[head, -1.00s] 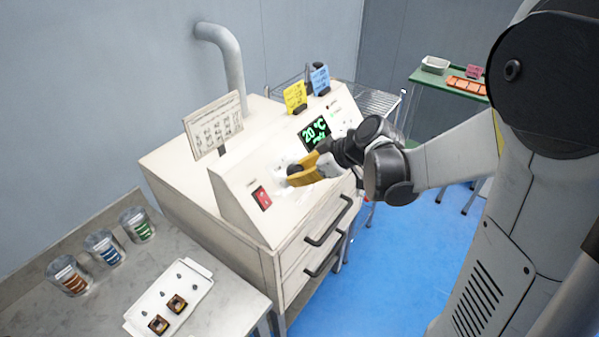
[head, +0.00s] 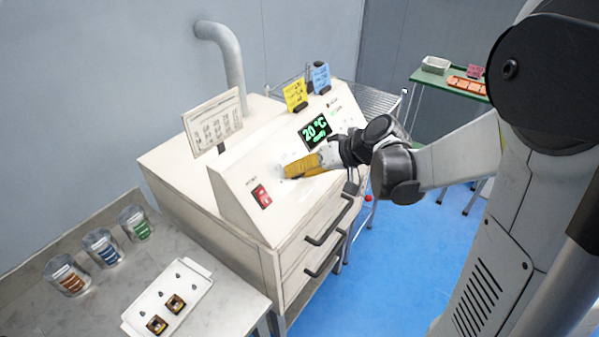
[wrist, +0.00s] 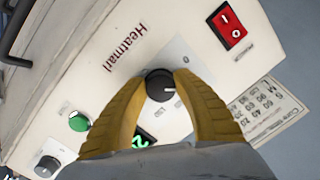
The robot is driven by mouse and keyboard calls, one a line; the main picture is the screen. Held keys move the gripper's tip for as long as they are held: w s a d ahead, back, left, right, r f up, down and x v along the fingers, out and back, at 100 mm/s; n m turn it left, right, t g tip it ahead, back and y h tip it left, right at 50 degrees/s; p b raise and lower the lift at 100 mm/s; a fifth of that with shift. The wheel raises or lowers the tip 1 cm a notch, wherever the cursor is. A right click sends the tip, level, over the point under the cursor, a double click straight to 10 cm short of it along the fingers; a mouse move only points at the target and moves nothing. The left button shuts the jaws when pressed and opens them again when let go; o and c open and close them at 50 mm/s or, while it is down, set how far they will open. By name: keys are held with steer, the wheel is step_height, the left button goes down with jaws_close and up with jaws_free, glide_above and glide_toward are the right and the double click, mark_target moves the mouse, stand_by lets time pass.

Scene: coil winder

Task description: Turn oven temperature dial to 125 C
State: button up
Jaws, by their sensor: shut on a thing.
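The oven (head: 240,180) is a cream cabinet with a sloped control panel. Its display (head: 315,131) reads 20 °C in green. In the wrist view a black dial (wrist: 160,85) with a white pointer line sits between the yellow fingertips of my gripper (wrist: 160,82), which are shut on it. In the head view my gripper (head: 292,168) covers the dial at the panel. The printed scale around the dial is mostly hidden or too small to read. The display shows only partly in the wrist view (wrist: 143,138), behind a finger.
A red switch (head: 261,196) is left of the dial. A tray (head: 190,272) lies on the side table.

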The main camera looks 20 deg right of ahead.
steer(key=m, duration=0.4)
steer(key=shift+a+y+b, duration=0.1)
steer(key=shift+y+b, duration=0.2)
steer(key=shift+b, duration=0.05)
steer(key=m, duration=0.4)
steer(key=shift+m+t, duration=0.3)
steer(key=shift+t, duration=0.1)
steer(key=o, duration=0.9)
steer(key=shift+r, duration=0.1)
steer(key=v, duration=1.1)
steer(key=shift+s+d+r, duration=0.15)
steer(key=shift+s+d, duration=0.15)
